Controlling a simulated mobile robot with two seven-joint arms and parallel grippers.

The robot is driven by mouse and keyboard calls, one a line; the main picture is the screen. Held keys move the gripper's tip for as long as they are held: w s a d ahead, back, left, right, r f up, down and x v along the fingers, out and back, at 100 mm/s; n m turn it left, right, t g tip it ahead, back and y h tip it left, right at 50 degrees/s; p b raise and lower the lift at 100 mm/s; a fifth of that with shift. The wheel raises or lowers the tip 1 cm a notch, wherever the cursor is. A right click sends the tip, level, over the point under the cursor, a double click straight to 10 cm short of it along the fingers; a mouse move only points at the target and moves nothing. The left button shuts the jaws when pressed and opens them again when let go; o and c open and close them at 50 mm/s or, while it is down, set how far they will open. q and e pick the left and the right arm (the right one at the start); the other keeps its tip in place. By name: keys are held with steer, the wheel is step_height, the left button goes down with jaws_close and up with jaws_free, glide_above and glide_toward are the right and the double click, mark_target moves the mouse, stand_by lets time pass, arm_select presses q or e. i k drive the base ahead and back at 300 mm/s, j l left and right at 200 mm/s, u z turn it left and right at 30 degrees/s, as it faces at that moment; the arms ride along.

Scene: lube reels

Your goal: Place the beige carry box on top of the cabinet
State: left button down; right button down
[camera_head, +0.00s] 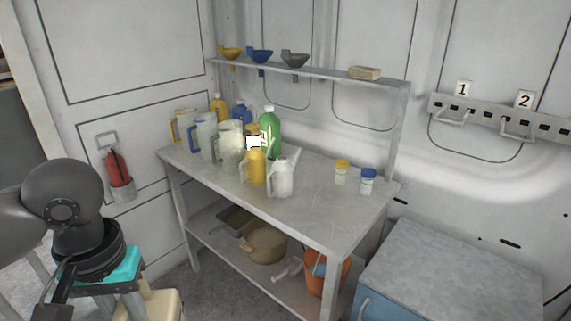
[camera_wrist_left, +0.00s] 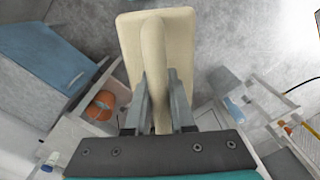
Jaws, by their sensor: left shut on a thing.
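The beige carry box (camera_head: 165,306) is at the bottom left of the head view, mostly cut off by the frame edge. My left gripper (camera_head: 138,290) is shut on its raised handle. In the left wrist view the box (camera_wrist_left: 182,45) hangs beyond the fingers, with the left gripper (camera_wrist_left: 159,92) on both sides of the handle. The cabinet (camera_head: 455,262) is at the lower right of the head view, with a bare grey top and blue front. The cabinet also shows at upper left in the left wrist view (camera_wrist_left: 48,42), apart from the box. My right gripper is not in view.
A metal workbench (camera_head: 315,215) stands between the box and the cabinet, crowded with jugs and bottles. Its lower shelf holds a tan pot (camera_head: 265,243) and an orange bucket (camera_head: 325,275). A red extinguisher (camera_head: 118,169) hangs at left. A numbered hook rail (camera_head: 500,117) is above the cabinet.

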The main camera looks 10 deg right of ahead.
mark_target(451, 291)
steer(key=i+l+z, duration=0.1)
steer(key=l+z, duration=0.25)
steer(key=i+l+z, duration=0.1)
steer(key=l+z, duration=0.25)
steer(key=i+l+z, duration=0.15)
steer(key=z, duration=0.2)
steer(key=i+l+z, duration=0.1)
steer(key=z, duration=0.2)
steer(key=i+l+z, duration=0.1)
steer(key=l+z, duration=0.15)
